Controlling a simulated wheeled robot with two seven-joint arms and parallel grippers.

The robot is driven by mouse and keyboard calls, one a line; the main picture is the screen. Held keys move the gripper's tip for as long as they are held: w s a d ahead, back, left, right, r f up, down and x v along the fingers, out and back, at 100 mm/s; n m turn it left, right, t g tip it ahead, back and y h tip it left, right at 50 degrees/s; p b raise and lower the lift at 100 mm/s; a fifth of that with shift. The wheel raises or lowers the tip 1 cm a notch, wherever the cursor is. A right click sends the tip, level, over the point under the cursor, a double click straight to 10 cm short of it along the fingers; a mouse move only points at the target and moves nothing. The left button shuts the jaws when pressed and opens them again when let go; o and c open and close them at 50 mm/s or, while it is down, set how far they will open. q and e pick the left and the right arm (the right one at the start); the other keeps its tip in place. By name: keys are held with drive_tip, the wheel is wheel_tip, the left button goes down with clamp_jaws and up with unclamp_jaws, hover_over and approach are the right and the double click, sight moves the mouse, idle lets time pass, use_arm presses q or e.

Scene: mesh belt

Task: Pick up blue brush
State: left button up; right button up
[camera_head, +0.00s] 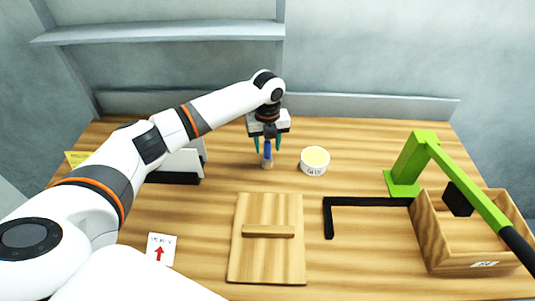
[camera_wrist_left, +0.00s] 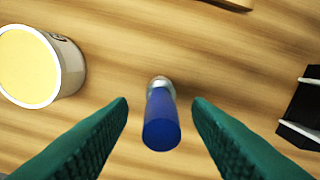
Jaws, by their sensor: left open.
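The blue brush (camera_head: 267,152) stands upright on the wooden table, left of the white glue tub. In the left wrist view its blue handle (camera_wrist_left: 161,122) points up at the camera, with a metallic part below it. My left gripper (camera_head: 267,146) is above the table with its teal fingers pointing down, one on each side of the brush. In the left wrist view the two fingers (camera_wrist_left: 160,108) are apart, with a gap between each finger and the handle. The bristle end is mostly hidden. My right gripper is not in view.
The white glue tub (camera_head: 314,168) with a yellow top stands close to the right of the brush. A wooden board with a bar (camera_head: 253,265) lies in front. A black L-shaped piece (camera_head: 329,220), a green arm-like stand (camera_head: 407,165) and a wooden box (camera_head: 432,240) are at the right.

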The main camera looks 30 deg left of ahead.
use_arm(q)
drive_tip(key=shift+f, duration=1)
clamp_jaws()
